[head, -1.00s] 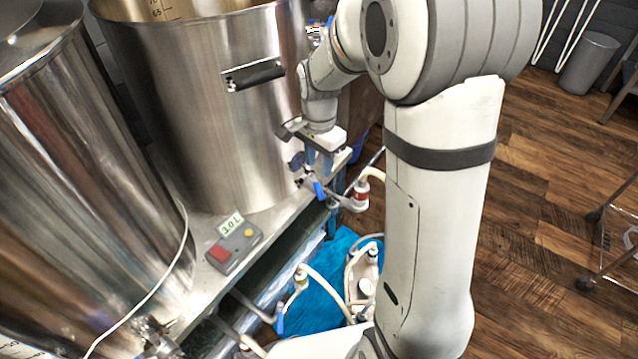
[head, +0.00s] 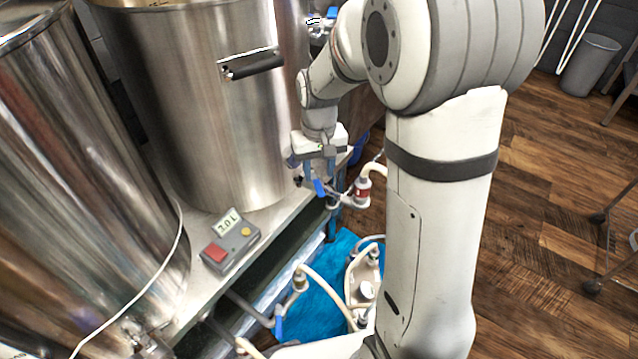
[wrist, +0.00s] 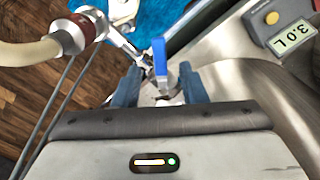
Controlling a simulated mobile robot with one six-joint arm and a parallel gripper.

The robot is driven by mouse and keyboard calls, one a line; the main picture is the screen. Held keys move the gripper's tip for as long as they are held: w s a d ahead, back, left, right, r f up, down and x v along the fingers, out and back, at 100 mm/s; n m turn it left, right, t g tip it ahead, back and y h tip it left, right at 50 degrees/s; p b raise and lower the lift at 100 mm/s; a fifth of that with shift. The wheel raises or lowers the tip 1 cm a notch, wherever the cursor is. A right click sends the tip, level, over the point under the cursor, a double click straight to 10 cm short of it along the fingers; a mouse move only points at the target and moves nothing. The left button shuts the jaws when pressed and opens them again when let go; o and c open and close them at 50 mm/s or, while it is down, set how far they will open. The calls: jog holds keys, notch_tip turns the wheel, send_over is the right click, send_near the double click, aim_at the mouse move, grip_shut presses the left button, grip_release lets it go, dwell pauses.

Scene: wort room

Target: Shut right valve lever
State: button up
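The right kettle (head: 215,110) is a tall steel pot with a valve low on its front right. The valve's blue lever (head: 319,188) points down and towards the front in the head view. My gripper (head: 318,168) is at this valve. In the wrist view the blue lever (wrist: 159,56) stands between the two blue fingers of my gripper (wrist: 160,88), with a gap on each side. The fingers are apart and hold nothing. The valve body is partly hidden by my gripper.
A grey box (head: 230,240) with a red and a yellow button stands on the steel bench; its display (wrist: 292,37) reads 3.0 L. A left kettle (head: 80,170) stands nearby. A hose with a red-collared fitting (head: 362,190) runs from the valve. Another blue lever (head: 278,326) is lower down.

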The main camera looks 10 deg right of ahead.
aim_at(319, 188)
notch_tip(319, 188, down, 4)
jog(key=shift+f+b, duration=0.1)
jog(key=shift+b, duration=0.35)
jog(key=shift+c, duration=0.5)
grip_shut()
